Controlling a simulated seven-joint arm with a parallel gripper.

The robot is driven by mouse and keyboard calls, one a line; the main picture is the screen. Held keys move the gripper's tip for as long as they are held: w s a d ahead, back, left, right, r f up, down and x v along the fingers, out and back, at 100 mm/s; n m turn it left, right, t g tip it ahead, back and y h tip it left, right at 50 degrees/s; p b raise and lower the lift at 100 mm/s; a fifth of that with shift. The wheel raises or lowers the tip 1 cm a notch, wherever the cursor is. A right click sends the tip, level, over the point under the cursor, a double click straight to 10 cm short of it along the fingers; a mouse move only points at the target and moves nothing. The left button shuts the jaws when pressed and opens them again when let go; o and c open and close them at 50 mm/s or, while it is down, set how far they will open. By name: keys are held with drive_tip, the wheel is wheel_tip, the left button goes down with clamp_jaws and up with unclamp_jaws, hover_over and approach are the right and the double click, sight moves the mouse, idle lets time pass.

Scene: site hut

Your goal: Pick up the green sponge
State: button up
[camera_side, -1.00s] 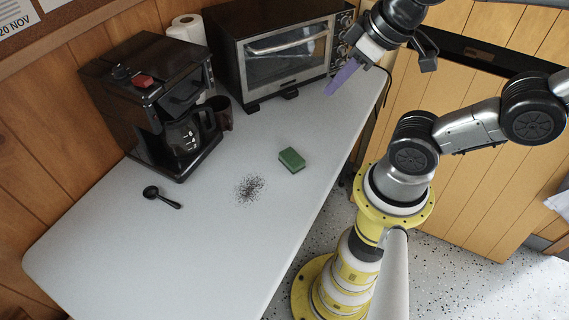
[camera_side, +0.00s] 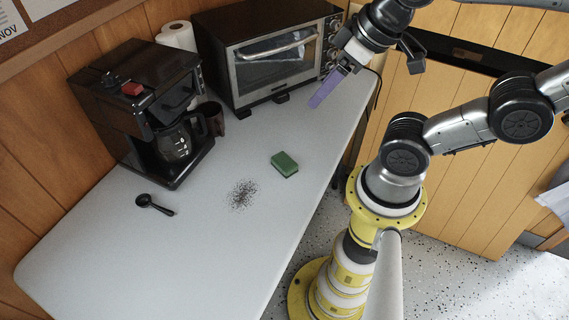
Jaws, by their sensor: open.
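The green sponge (camera_side: 284,164) lies flat on the white table (camera_side: 215,250), right of a patch of dark specks (camera_side: 243,194). My gripper (camera_side: 314,103), with purple fingers, is above the table in front of the toaster oven's right side. It is up and to the right of the sponge in the picture, clear of it and empty. It is open, though the gap between its fingers is hard to see from this side.
A coffee maker (camera_side: 128,90) with a glass pot and a dark mug (camera_side: 212,117) stand at the left back. A toaster oven (camera_side: 265,50) and a paper roll (camera_side: 177,36) are behind. A black scoop (camera_side: 154,204) lies at the front left.

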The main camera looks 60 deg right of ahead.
drive_tip(key=o, duration=0.4)
